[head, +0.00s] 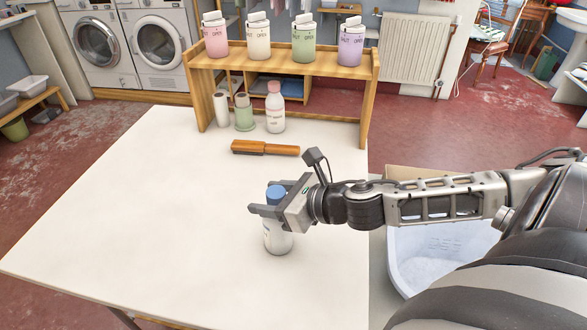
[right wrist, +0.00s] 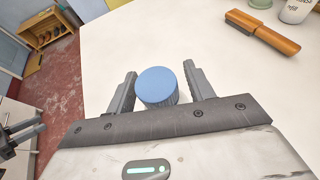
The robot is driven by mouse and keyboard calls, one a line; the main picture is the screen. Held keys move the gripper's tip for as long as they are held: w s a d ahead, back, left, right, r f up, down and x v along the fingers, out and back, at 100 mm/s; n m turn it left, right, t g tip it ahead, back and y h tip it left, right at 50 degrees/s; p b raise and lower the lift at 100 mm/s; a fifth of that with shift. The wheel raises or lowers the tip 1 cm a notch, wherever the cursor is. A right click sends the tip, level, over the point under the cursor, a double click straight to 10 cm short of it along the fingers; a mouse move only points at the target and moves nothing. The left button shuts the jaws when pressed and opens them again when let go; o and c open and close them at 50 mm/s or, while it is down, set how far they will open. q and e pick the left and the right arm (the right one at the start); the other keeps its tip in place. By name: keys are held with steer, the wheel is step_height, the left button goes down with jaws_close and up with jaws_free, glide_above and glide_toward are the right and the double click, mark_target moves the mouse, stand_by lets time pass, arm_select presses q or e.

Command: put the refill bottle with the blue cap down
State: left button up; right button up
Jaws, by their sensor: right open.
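The white refill bottle (head: 278,240) with the blue cap (head: 275,192) stands upright, apparently on the white table (head: 130,215). My right gripper (head: 268,202) reaches in from the right at the height of the bottle's upper part. Its jaws are open, with a finger on each side of the bottle. In the right wrist view the blue cap (right wrist: 157,85) sits between the two fingers (right wrist: 156,88), with a visible gap on the right side. The bottle's body is mostly hidden there. A dark part at that view's left edge looks like my left gripper (right wrist: 18,132); its jaws are unclear.
A wooden rack (head: 285,65) with several pastel refill bottles stands at the back. A white tub (head: 440,250) is right of the table. The table's left half is clear.

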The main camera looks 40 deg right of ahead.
steer(key=v, duration=0.3)
steer(key=shift+s, duration=0.2)
arm_select(q)
steer(key=r+p, duration=0.1)
steer(key=p, duration=0.1)
steer(key=r+p, duration=0.1)
steer(key=p, duration=0.2)
steer(key=shift+s+a+r, duration=0.1)
steer(key=shift+a, duration=0.3)
arm_select(e)
steer(key=v, duration=0.8)
arm_select(q)
steer(key=shift+s, duration=0.1)
arm_select(e)
steer(key=shift+s+d+r, duration=0.1)
steer(key=shift+d+r, duration=0.05)
